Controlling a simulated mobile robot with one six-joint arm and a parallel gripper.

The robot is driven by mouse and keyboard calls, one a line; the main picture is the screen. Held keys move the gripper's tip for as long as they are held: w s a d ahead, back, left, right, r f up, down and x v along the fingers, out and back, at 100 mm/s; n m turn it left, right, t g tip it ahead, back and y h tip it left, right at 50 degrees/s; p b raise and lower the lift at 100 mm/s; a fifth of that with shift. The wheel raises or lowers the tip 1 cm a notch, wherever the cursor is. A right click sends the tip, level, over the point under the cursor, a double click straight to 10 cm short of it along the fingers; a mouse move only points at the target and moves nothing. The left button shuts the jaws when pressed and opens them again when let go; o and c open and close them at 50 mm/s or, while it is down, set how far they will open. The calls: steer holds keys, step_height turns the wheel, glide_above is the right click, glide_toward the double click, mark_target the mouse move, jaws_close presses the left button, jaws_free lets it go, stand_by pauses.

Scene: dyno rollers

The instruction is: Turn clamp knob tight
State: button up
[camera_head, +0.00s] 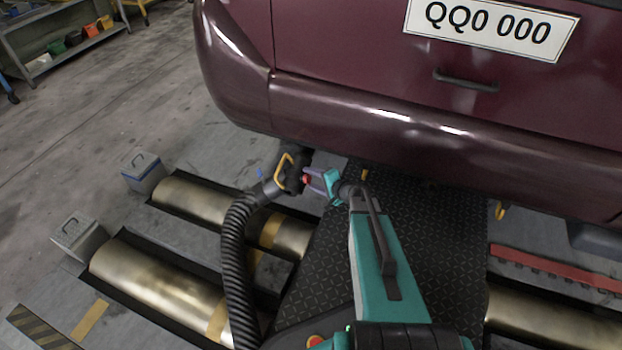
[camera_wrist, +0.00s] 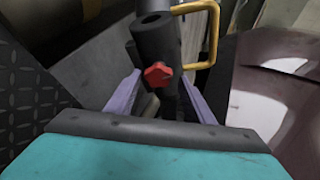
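The clamp knob is a small red lobed knob (camera_wrist: 157,74) on the side of a black nozzle (camera_wrist: 153,38) in the wrist view. In the head view the red knob (camera_head: 305,179) shows at the nozzle under the car's bumper. My gripper (camera_wrist: 160,98) has its two purple fingers apart, one on each side of the knob, with the knob a little beyond or between the tips. I cannot tell any contact. In the head view my gripper (camera_head: 312,181) points left at the nozzle. A yellow handle (camera_head: 284,172) is fixed to the nozzle.
A ribbed black hose (camera_head: 238,265) runs from the nozzle down to the front. The maroon car's bumper (camera_head: 400,140) hangs close above my gripper. Brass rollers (camera_head: 160,283) lie in the floor at left. A black tread plate (camera_head: 430,240) lies below my arm.

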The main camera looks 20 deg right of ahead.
steer(key=shift+o, duration=0.2)
steer(key=shift+s, duration=0.1)
steer(key=p+v, duration=0.2)
steer(key=v, duration=1.1)
steer(key=shift+s+r+p, duration=0.15)
steer(key=shift+s+p, duration=0.2)
steer(key=shift+p, duration=0.05)
steer(key=shift+d, duration=0.1)
